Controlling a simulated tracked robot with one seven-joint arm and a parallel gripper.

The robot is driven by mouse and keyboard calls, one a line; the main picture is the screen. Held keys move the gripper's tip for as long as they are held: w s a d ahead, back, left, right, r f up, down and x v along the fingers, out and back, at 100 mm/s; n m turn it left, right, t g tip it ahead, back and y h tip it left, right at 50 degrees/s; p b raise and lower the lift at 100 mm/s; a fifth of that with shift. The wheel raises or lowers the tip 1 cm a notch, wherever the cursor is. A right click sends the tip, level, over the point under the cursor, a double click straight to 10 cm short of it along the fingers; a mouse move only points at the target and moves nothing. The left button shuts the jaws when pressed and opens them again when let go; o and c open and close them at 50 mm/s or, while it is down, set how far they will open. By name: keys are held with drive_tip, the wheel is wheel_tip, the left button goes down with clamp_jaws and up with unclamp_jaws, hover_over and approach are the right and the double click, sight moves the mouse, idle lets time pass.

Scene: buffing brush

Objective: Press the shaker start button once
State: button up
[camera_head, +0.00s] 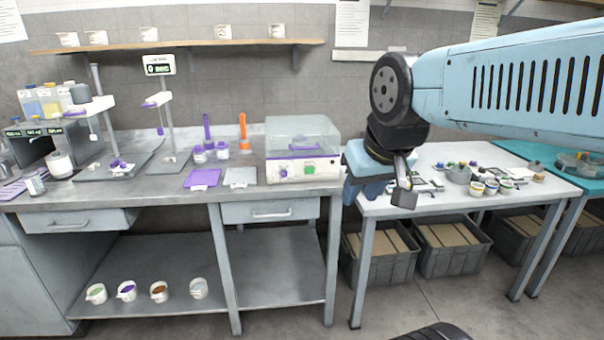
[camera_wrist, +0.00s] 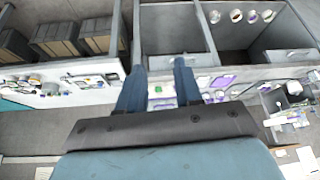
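The shaker (camera_head: 303,168) is a white box with a clear lid on the grey bench. My gripper (camera_head: 378,192) is to the right of the shaker, over the gap between the bench and the white table, apart from the button. In the wrist view my gripper (camera_wrist: 160,75) shows two blue fingers spread apart with nothing held. A small green spot, seemingly the button (camera_wrist: 158,89), shows between them.
The white table (camera_head: 385,208) at right holds small cups and tools. Grey crates (camera_head: 378,250) stand beneath it. Left of the shaker are purple and grey mats, an orange tool (camera_head: 243,130) and balance stands.

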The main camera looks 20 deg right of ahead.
clamp_jaws()
idle(1.4)
